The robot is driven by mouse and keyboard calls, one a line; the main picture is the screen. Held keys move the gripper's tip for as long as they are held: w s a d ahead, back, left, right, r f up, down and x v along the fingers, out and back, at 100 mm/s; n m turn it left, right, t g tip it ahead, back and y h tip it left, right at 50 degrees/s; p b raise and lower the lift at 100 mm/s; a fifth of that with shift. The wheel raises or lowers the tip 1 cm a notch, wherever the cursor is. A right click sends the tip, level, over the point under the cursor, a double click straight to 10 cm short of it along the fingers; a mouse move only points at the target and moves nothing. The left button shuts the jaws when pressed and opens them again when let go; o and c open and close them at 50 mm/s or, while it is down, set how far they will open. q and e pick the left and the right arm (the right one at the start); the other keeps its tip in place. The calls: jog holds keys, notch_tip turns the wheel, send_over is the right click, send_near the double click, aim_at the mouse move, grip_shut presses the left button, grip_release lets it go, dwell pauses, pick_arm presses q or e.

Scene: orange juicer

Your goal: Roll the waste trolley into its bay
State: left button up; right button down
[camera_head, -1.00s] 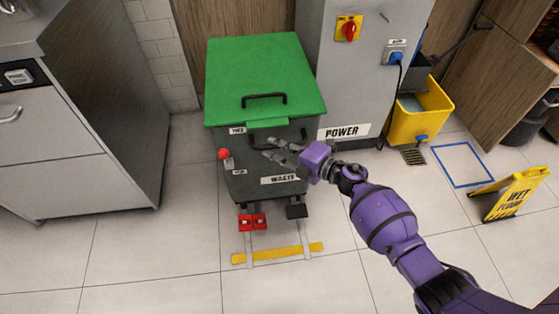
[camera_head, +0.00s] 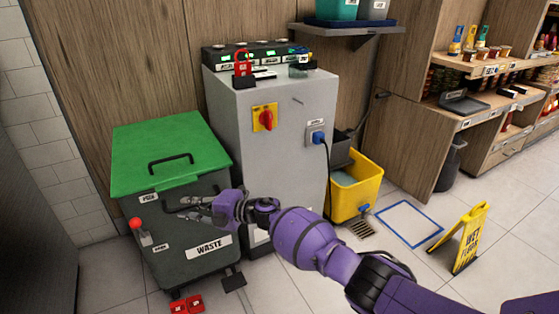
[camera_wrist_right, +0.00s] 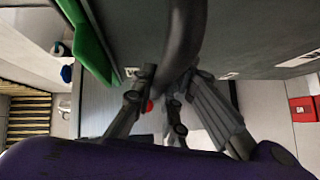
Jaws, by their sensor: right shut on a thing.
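The waste trolley (camera_head: 185,262) is a dark grey bin with a green lid (camera_head: 165,150), a WASTE label and a red-knobbed lever (camera_head: 136,223). It stands left of the grey power cabinet in the head view, lid shut. My right gripper (camera_head: 188,207) is at its front, shut on the dark front handle. In the right wrist view the handle (camera_wrist_right: 184,40) curves down between the fingers of the gripper (camera_wrist_right: 165,105). My left gripper is out of view.
The grey cabinet (camera_head: 275,150) with a red switch stands close on the trolley's right. A yellow mop bucket (camera_head: 357,187), a blue floor outline (camera_head: 410,224) and a yellow wet-floor sign (camera_head: 470,238) are further right. A steel counter (camera_head: 35,235) is at the left.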

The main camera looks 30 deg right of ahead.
jog(key=shift+w+d+r, duration=0.1)
jog(key=shift+w+r, duration=0.1)
jog(key=c, duration=1.7)
grip_release()
jog(key=shift+w, duration=0.1)
jog(key=v, duration=1.2)
jog(key=shift+f, duration=0.15)
